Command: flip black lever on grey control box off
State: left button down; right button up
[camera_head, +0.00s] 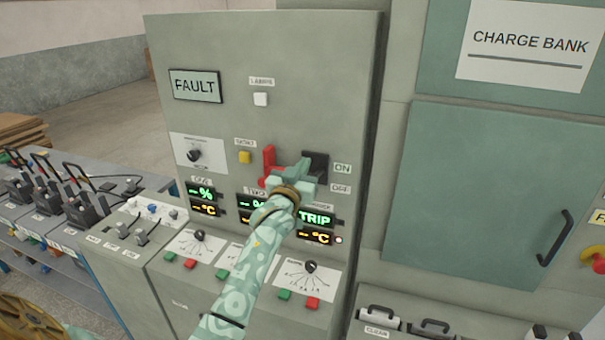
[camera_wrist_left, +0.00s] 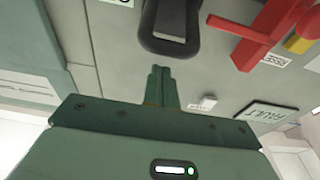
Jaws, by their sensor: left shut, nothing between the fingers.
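The grey control box (camera_head: 225,55) fills the middle of the head view. The black lever (camera_head: 318,159) is on its front beside the ON label (camera_head: 342,168), above the OFF label (camera_head: 340,189). My left gripper (camera_head: 307,167) is in front of the lever and partly hides it. In the left wrist view the black lever (camera_wrist_left: 170,40) is at the top. The fingers of my left gripper (camera_wrist_left: 160,70) are shut and empty, pointing at its end. A small gap seems to show, but contact is hard to tell. My right gripper is out of view.
A red lever (camera_head: 268,158) is close to the left of my gripper; it also shows in the left wrist view (camera_wrist_left: 262,38). A yellow button (camera_head: 244,157) and lit displays (camera_head: 317,218) are nearby. A teal cabinet door (camera_head: 490,190) is at the right.

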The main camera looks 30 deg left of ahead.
pick_arm(q)
jog(key=shift+s+f, duration=0.25)
jog(key=shift+f, duration=0.6)
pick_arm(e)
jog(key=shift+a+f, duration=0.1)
